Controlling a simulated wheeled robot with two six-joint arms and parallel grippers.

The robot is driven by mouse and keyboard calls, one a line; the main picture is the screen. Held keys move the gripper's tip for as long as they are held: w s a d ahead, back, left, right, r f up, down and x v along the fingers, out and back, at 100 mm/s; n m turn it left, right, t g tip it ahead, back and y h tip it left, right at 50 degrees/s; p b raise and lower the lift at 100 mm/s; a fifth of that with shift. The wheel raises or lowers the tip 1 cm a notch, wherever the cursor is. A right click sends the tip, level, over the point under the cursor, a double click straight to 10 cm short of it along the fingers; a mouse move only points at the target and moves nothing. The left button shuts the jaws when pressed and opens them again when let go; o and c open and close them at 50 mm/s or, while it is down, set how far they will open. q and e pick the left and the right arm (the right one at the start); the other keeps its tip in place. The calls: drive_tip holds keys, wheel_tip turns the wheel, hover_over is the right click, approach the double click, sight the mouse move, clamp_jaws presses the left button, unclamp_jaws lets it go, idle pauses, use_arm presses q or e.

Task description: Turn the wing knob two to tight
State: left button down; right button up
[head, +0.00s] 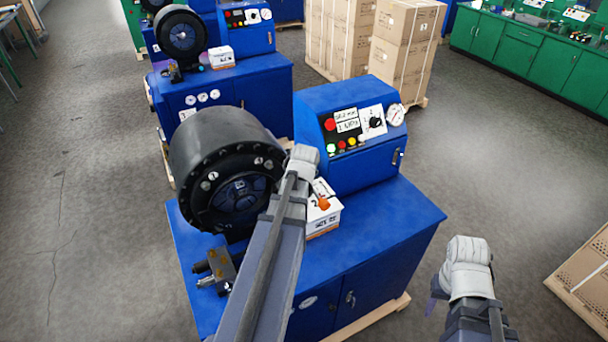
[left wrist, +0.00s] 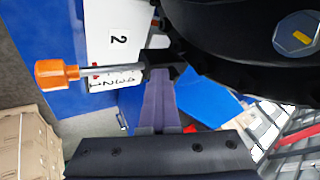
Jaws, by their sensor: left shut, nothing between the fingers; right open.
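On the near blue machine's sloped panel, a black knob (head: 376,122) sits on a white plate marked 2; its exact setting is too small to read. Below the panel, a white box (head: 321,220) bears an orange handle (head: 324,203). In the left wrist view this orange handle (left wrist: 57,73) sits on a metal rod leading to a dark hub, beside a white face marked 2. My left gripper (left wrist: 162,75) is shut and empty, its fingertips overlapping the hub; contact is unclear. My right gripper (head: 436,300) is open, apart from the machine at lower right.
A big black crimping head (head: 226,165) stands left of the box and fills the top right of the left wrist view. A metal fitting (head: 218,268) sits on the blue bench (head: 395,225). Cartons (head: 404,45) stand behind.

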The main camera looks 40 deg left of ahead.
use_arm(q)
drive_tip(key=shift+w+a, duration=0.1)
drive_tip(key=shift+a, duration=0.1)
idle(0.6)
drive_tip(key=shift+w+a+r, duration=0.25)
drive_tip(key=shift+w+r, duration=0.05)
drive_tip(key=shift+w, duration=0.2)
use_arm(e)
drive_tip(key=shift+s+d+r, duration=0.1)
drive_tip(key=shift+s+d, duration=0.1)
drive_tip(key=shift+s, duration=0.05)
use_arm(q)
drive_tip(key=s+d+r+p, duration=0.6)
drive_tip(key=s+r+p, duration=0.1)
drive_tip(key=s+p, duration=0.1)
drive_tip(key=shift+s+d+r, duration=0.2)
drive_tip(key=shift+s+d, duration=0.1)
drive_tip(key=shift+s, duration=0.05)
use_arm(e)
wheel_tip(320, 180, up, 8)
drive_tip(key=s, duration=0.1)
